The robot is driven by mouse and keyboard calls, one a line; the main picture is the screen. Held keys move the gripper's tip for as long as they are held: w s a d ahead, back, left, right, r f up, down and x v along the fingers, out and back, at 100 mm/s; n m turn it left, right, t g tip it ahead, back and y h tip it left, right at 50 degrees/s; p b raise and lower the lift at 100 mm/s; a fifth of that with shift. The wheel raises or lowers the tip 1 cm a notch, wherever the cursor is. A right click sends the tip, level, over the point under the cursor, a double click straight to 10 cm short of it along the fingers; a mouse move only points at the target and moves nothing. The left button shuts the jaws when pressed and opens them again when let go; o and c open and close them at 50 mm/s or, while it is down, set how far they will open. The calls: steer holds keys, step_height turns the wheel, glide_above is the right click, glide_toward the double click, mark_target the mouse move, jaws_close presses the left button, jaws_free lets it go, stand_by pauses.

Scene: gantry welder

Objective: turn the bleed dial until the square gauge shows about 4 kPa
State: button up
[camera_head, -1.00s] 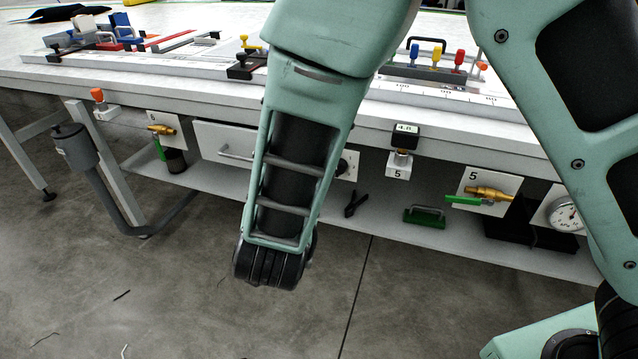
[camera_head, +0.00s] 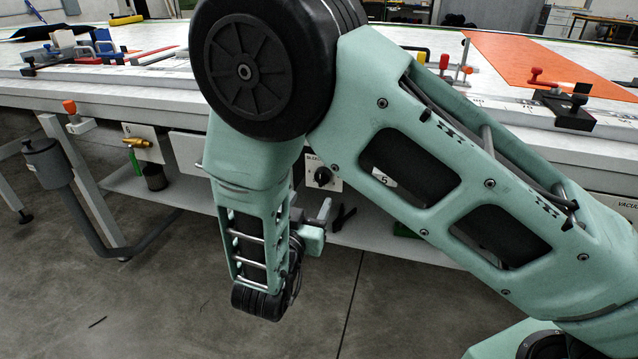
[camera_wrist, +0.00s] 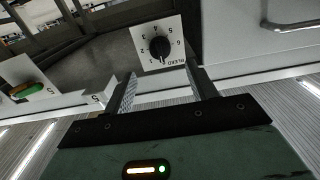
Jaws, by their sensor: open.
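The bleed dial (camera_head: 322,176) is a black knob on a white plate under the bench's front edge, just right of my bent arm. In the wrist view the dial (camera_wrist: 160,46) shows numbers around it and the word BLEED, upside down; its exact setting is hard to read. My gripper (camera_wrist: 163,80) is open, one finger on each side below the dial plate, with nothing between them. I cannot tell the distance to the dial. In the head view my gripper (camera_head: 318,226) is partly behind my arm, below the dial. The square gauge is hidden now by my arm.
A brass valve (camera_head: 137,142) with a green handle is on the plate marked 6. A white drawer (camera_head: 188,150) lies left of the dial. A lower shelf (camera_head: 370,232) holds a dark tool (camera_head: 342,216). Another green-handled valve (camera_wrist: 25,89) shows in the wrist view.

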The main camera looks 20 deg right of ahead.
mark_target(320, 181)
steer(key=x, duration=0.8)
steer(key=shift+w+d, duration=0.1)
steer(key=shift+w, duration=0.05)
steer(key=c, duration=1)
